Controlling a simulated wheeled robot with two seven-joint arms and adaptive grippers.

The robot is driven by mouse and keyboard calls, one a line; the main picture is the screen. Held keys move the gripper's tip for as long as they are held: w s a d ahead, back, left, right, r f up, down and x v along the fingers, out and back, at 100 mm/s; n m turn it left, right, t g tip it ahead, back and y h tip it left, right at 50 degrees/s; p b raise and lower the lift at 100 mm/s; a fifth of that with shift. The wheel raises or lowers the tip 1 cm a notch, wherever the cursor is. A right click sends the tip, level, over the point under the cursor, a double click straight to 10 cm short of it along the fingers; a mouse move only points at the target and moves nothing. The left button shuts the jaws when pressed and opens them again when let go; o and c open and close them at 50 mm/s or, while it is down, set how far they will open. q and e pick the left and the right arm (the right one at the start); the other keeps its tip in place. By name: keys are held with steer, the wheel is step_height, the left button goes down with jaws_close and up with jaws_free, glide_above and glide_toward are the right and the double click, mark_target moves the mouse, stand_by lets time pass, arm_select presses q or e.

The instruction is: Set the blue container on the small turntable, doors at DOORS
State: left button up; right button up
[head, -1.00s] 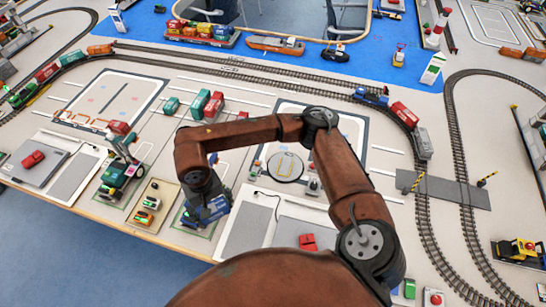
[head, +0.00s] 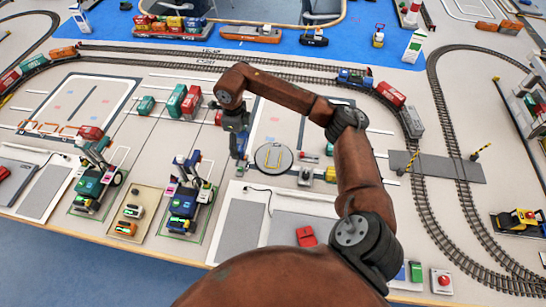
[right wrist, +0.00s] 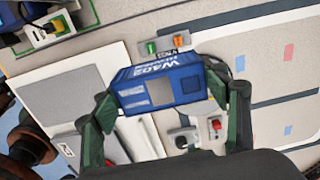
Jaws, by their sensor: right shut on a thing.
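The blue container (right wrist: 160,88) is in my right gripper (right wrist: 165,105), with a finger at each of its ends. White lettering reading W402 and pale grey panels show on it; I cannot tell which side has the doors. In the head view the right gripper (head: 237,128) points down, and the container (head: 238,145) is partly hidden in it. I cannot tell the height of the container. No DOORS label can be read. My left gripper is not in view.
A green carrier (head: 92,183) and a blue carrier (head: 188,195) stand near the front edge. Green and red containers (head: 178,100) stand behind the gripper. Rail tracks (head: 420,150) curve at right.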

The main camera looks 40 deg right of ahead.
steer(key=s+d+f, duration=0.3)
steer(key=d+f, duration=0.1)
steer(key=d, duration=0.4)
glide_above(274, 157)
steer(key=a, duration=0.1)
step_height(274, 157, down, 4)
steer(key=shift+w+a+f, duration=0.1)
steer(key=shift+w+f, duration=0.05)
steer(key=shift+s+d+f, duration=0.2)
steer(key=shift+d+f, duration=0.25)
steer(key=shift+f, duration=0.2)
step_height(274, 157, down, 2)
steer(key=shift+f, duration=0.25)
steer(key=shift+d+f, duration=0.1)
steer(key=shift+f, duration=0.2)
steer(key=shift+c, duration=0.7)
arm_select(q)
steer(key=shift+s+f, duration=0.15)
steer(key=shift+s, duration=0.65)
arm_select(e)
steer(key=shift+f+b, duration=0.2)
steer(key=shift+b, duration=0.1)
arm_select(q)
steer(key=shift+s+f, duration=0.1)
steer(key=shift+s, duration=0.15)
arm_select(e)
steer(key=o, duration=1.7)
